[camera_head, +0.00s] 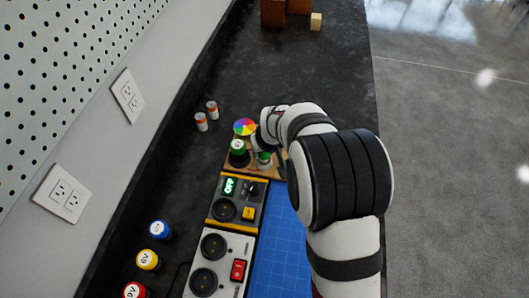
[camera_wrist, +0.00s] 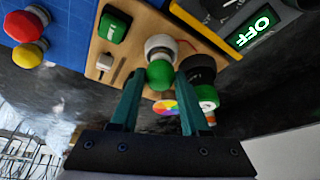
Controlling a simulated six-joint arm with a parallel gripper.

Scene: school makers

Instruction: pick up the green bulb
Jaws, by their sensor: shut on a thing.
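The green bulb (camera_wrist: 160,74) sits between my gripper's (camera_wrist: 159,88) two teal fingers in the wrist view, and the jaws are shut on it. It is upright at a white socket (camera_wrist: 160,46) on a wooden board (camera_wrist: 141,27); whether it is still seated there I cannot tell. In the head view a bit of the green bulb (camera_head: 264,155) shows beside my gripper (camera_head: 266,136), partly hidden by my wrist. A separate green-topped piece (camera_head: 238,147) stands in a black base to its left.
A multicoloured disc (camera_head: 244,126) lies just behind the board. A power unit (camera_head: 237,199) with a lit OFF display stands in front. Two small cylinders (camera_head: 206,116) stand to the left. Blue, yellow and red knobs (camera_head: 148,259) line the front left. The dark counter (camera_head: 300,70) behind is largely clear.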

